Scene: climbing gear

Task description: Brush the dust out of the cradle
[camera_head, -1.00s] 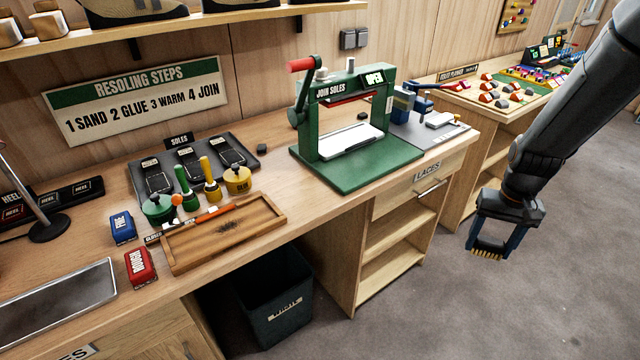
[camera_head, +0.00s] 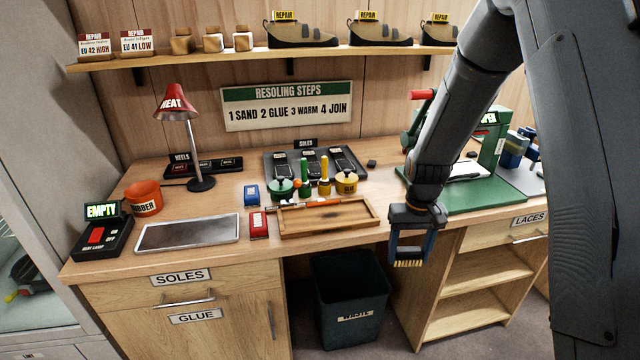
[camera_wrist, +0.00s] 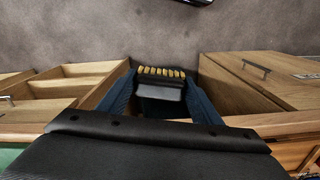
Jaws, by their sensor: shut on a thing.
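A shallow wooden tray (camera_head: 372,207), which looks like the cradle, lies on the bench in the head view. A faint dark smudge shows on its floor. My gripper (camera_head: 410,250) is to the right of the tray and in front of the bench edge, pointing down. It is shut on a brush with yellow bristles (camera_head: 408,263), clear of the tray. In the wrist view the brush (camera_wrist: 161,72) sits between the blue fingers of my gripper (camera_wrist: 160,92).
Glue pots (camera_head: 346,184) stand behind the tray, with a red block (camera_head: 259,225) and a blue block (camera_head: 251,195) to its left. A green press (camera_head: 470,196) stands to the right, partly behind my arm. A dark waste bin (camera_head: 350,300) is on the floor below.

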